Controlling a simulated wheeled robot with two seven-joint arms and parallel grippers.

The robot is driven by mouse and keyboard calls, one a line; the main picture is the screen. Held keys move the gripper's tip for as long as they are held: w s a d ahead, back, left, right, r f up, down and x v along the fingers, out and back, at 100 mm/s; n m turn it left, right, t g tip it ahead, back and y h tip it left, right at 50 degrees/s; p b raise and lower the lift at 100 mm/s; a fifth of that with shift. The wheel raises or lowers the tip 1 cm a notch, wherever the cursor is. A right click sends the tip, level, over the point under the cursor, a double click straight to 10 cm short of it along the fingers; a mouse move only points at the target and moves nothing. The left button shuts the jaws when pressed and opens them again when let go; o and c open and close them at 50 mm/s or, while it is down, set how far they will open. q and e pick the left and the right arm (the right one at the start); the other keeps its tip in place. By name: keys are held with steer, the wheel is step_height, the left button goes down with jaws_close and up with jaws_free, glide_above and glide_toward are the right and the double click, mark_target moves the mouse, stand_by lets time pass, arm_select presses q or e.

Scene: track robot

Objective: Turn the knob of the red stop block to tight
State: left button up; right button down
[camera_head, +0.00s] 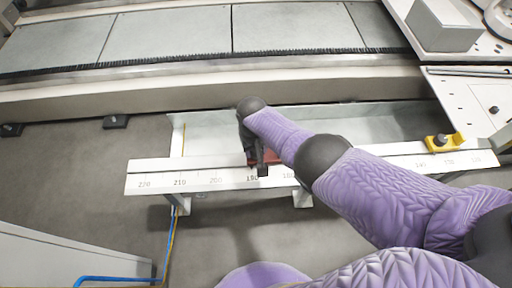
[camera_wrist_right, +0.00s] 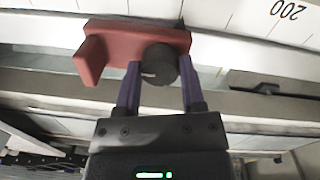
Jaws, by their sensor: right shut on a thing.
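The red stop block (camera_wrist_right: 120,36) sits on the white numbered rail in the right wrist view. Its round black knob (camera_wrist_right: 160,63), with a short pale mark, is between the two purple fingers of my right gripper (camera_wrist_right: 160,72), which is shut on it. In the head view the red block (camera_head: 268,157) is mostly hidden behind my right gripper (camera_head: 262,168), near the 190 mark. What the knob's pale mark says about tight or loose, I cannot tell. My left gripper is not in view.
The white rail (camera_head: 150,182) carries printed numbers. A yellow block with a dark knob (camera_head: 442,142) sits farther right on it. A conveyor (camera_head: 170,35) runs along the back. A grey box (camera_head: 444,25) stands at the top right. A white cabinet (camera_head: 60,262) is at the lower left.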

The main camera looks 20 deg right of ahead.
mark_target(254, 151)
steer(key=shift+m, duration=0.3)
stand_by(0.4)
steer(key=shift+c, duration=1)
jaws_free()
arm_select(q)
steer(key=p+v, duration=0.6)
steer(key=p, duration=0.1)
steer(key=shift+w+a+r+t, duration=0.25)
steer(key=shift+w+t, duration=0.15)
arm_select(e)
step_height(254, 151, up, 10)
steer(key=shift+a, duration=0.25)
steer(key=shift+f, duration=0.1)
